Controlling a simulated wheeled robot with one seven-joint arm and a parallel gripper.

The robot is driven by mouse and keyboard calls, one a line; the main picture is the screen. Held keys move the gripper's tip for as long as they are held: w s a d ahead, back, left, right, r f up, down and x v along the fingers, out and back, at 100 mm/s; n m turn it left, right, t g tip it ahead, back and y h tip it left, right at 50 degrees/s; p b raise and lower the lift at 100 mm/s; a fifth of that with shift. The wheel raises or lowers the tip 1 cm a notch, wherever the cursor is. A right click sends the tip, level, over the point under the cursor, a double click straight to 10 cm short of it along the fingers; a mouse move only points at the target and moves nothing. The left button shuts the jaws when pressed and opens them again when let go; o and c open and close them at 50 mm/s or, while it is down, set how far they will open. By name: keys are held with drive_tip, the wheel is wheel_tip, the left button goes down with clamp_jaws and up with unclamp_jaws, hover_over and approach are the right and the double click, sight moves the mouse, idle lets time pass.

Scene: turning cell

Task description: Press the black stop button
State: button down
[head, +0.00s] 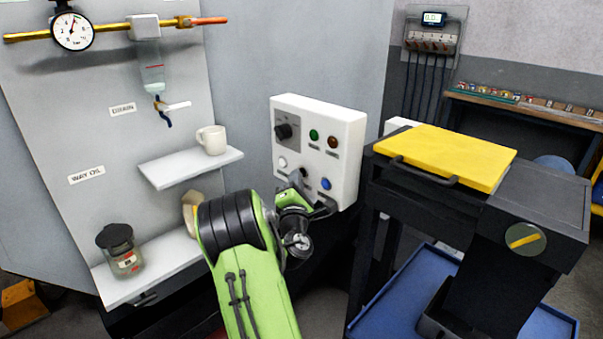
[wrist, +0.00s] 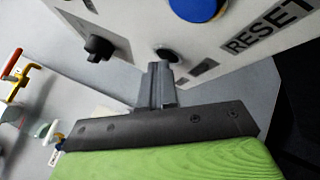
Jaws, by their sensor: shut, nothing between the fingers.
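The white control panel (head: 347,150) stands on the wall in the head view. The black button (wrist: 167,54) shows in the wrist view, low on the panel face beside the blue button (wrist: 197,8). In the head view my gripper is in front of the panel's lower part.
The panel also carries a green button (head: 313,135), a dark red button (head: 333,142), a white button (head: 282,162) and a black knob (head: 286,131). A shelf with a mug (head: 212,139) is left; a yellow-topped cart (head: 450,155) stands close on the right.

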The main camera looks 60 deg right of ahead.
drive_tip(key=shift+a, duration=0.1)
drive_tip(key=shift+w+a+b, duration=0.15)
drive_tip(key=shift+a+b, duration=0.5)
drive_tip(key=a+b, duration=0.1)
drive_tip(key=a, duration=0.1)
drive_tip(key=w+a+b, duration=0.1)
drive_tip(key=a+b, duration=0.1)
drive_tip(key=a, duration=0.1)
idle(1.0)
